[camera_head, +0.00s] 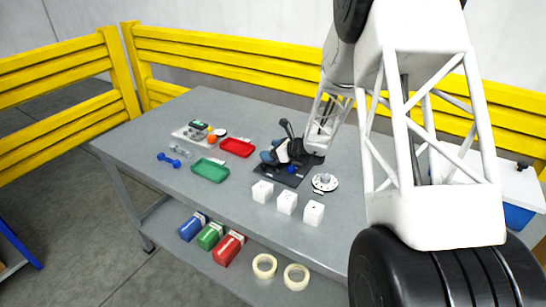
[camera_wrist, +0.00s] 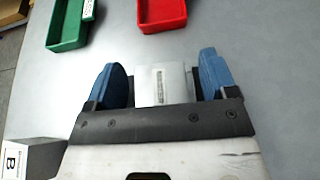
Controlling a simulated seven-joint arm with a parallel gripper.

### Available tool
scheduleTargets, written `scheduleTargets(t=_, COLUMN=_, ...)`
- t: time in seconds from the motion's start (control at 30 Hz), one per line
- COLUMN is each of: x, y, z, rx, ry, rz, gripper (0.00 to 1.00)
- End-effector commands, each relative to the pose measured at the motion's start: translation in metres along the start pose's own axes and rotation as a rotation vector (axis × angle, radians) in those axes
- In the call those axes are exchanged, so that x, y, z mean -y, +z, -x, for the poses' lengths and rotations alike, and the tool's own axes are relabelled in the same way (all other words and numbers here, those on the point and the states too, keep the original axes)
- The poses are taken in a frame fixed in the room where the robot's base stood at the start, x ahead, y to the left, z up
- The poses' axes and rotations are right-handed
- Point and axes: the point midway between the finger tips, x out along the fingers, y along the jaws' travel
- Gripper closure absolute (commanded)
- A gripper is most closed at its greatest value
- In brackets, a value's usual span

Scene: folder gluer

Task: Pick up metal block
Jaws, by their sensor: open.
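My gripper (camera_head: 268,156) is low over the table, by the black mat, in the head view. In the wrist view my gripper (camera_wrist: 160,66) has its two blue fingers spread wide apart. A pale grey block (camera_wrist: 164,84) with a dark mark on its face shows between the fingers and looks like the metal block. There is a visible gap between it and each finger. Its lower part is hidden behind the black gripper palm. In the head view I cannot make the block out, as the gripper covers that spot.
A red tray (camera_head: 237,147) and a green tray (camera_head: 210,169) lie left of the gripper. The black mat (camera_head: 286,179) lies under the gripper. Free table lies around the trays.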

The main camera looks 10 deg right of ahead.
Motion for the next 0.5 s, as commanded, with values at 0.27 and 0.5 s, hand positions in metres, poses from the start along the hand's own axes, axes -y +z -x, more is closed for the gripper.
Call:
scheduleTargets(t=0.27, x=0.0000, y=0.0000, z=0.0001, rx=0.000, ry=0.000, rz=0.000, gripper=0.53)
scheduleTargets(t=0.5, x=0.0001, y=0.0005, z=0.0001, rx=0.001, ry=0.000, rz=0.000, gripper=0.90)
